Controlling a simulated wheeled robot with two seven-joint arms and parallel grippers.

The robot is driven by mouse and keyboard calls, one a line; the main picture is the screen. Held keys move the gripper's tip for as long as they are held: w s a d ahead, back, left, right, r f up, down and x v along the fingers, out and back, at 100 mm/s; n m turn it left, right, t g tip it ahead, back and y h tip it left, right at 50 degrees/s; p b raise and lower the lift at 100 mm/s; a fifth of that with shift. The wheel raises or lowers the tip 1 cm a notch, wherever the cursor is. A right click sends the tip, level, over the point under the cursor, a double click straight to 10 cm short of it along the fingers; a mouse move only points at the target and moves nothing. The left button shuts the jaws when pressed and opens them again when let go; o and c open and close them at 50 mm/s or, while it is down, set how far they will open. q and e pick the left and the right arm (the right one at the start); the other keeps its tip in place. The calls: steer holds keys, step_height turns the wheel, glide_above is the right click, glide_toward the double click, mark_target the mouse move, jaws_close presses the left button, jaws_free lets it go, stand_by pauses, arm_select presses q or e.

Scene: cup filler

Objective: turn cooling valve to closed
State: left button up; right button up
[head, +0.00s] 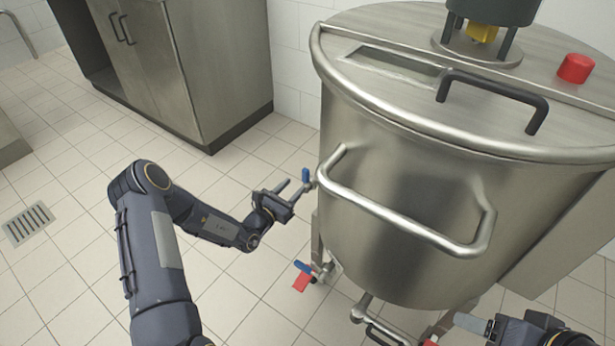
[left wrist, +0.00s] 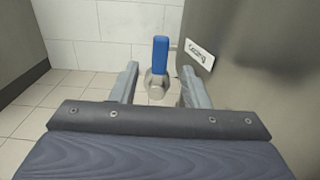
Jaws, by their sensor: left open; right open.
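The cooling valve has a blue handle (head: 306,175) and sits on the left side of the steel vat (head: 400,240). In the left wrist view the blue handle (left wrist: 160,55) stands upright above a metal valve body (left wrist: 156,85), beside a white label (left wrist: 200,52) that seems to read "Cooling". My left gripper (head: 296,187) is open and close to the handle. In the left wrist view its two fingers (left wrist: 157,90) lie to either side of the valve, with the handle beyond and between them. I cannot tell whether they touch. My right gripper (head: 470,324) is open at the lower right, partly out of frame.
A second valve with a blue handle (head: 303,267) and a red tag (head: 300,283) sits lower on the vat. A bent rail (head: 400,220) sticks out from the vat's front.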

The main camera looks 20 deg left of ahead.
mark_target(304, 176)
arm_select(q)
steer(key=b+x, duration=0.2)
steer(key=x, duration=0.5)
steer(key=shift+w+d, duration=0.1)
steer(key=shift+w, duration=0.15)
jaws_close()
